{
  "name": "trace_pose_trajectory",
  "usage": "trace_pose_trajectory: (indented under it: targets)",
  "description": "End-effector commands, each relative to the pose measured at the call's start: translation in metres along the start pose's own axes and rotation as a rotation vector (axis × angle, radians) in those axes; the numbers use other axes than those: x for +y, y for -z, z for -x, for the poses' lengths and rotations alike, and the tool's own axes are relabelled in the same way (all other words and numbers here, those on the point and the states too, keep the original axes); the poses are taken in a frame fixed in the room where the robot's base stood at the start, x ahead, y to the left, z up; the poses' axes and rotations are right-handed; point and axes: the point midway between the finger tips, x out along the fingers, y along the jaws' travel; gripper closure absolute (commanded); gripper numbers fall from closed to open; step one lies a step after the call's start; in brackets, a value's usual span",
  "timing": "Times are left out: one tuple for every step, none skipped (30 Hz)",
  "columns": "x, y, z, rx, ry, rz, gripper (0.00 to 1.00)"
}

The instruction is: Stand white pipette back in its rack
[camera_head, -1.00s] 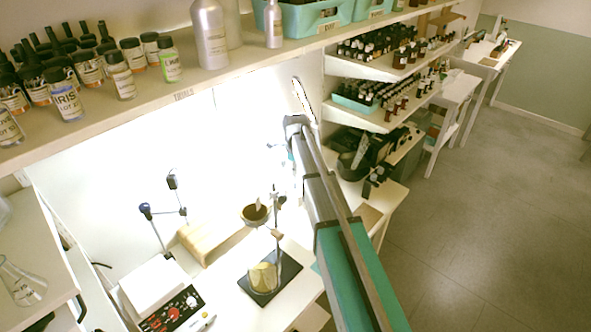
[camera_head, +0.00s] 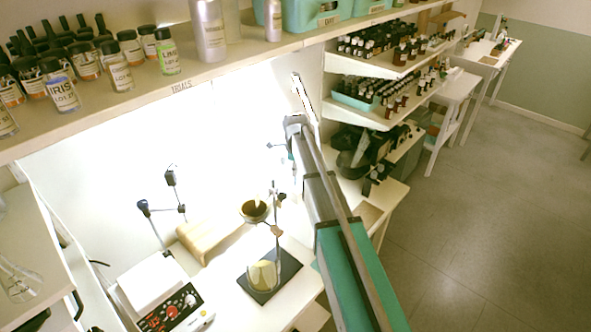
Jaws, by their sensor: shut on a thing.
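My arm (camera_head: 328,205) reaches up from the lower right across the bench. My gripper does not show clearly; its end of the arm is lost behind the arm and in the glare, so what it holds is hidden. A small white, pen-like thing with an orange part (camera_head: 203,321) lies by the control panel at the bottom; I cannot tell whether it is a pipette. A thin stand with dark and blue ends (camera_head: 170,178) stands at the back left of the bench; I cannot tell whether it is the pipette rack.
A shelf (camera_head: 182,86) with bottles crosses the top left. On the bench are a wooden block (camera_head: 207,238), a bowl (camera_head: 254,211), a beaker (camera_head: 262,276) on a dark stand base (camera_head: 287,270), and a device (camera_head: 176,306). Bottle shelves (camera_head: 388,66) stand right; the floor (camera_head: 490,200) is clear.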

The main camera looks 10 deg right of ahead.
Motion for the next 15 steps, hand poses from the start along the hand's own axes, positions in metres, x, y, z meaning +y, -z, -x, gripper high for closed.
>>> trace_pose_trajectory:
  targets:
    - [0.0, 0.0, -0.0022, 0.0, 0.0, 0.0, 0.8]
    - [0.0, 0.0, -0.0029, 0.0, 0.0, 0.0, 0.8]
    - [0.0, 0.0, -0.0037, 0.0, 0.0, 0.0, 0.8]
    - [0.0, 0.0, -0.0043, 0.0, 0.0, 0.0, 0.8]
    - [0.0, 0.0, -0.0049, 0.0, 0.0, 0.0, 0.8]
    - [0.0, 0.0, -0.0056, 0.0, 0.0, 0.0, 0.8]
    - [0.0, 0.0001, -0.006, 0.0, 0.0, 0.0, 0.8]
    - [0.0, 0.0001, -0.0064, 0.0, 0.0, 0.0, 0.8]
    - [-0.0001, 0.0001, -0.0067, 0.0, 0.0, 0.0, 0.8]
    - [-0.0001, 0.0001, -0.0068, 0.0, 0.0, 0.0, 0.8]
    - [-0.0001, 0.0001, -0.0069, 0.0, 0.0, 0.0, 0.8]
    - [-0.0001, 0.0001, -0.0069, 0.0, 0.0, 0.0, 0.8]
    - [-0.0001, 0.0001, -0.0069, 0.0, 0.0, 0.0, 0.8]
    - [-0.0001, 0.0001, -0.0068, 0.0, 0.0, 0.0, 0.8]
    - [-0.0001, 0.0001, -0.0067, 0.0, 0.0, 0.0, 0.8]
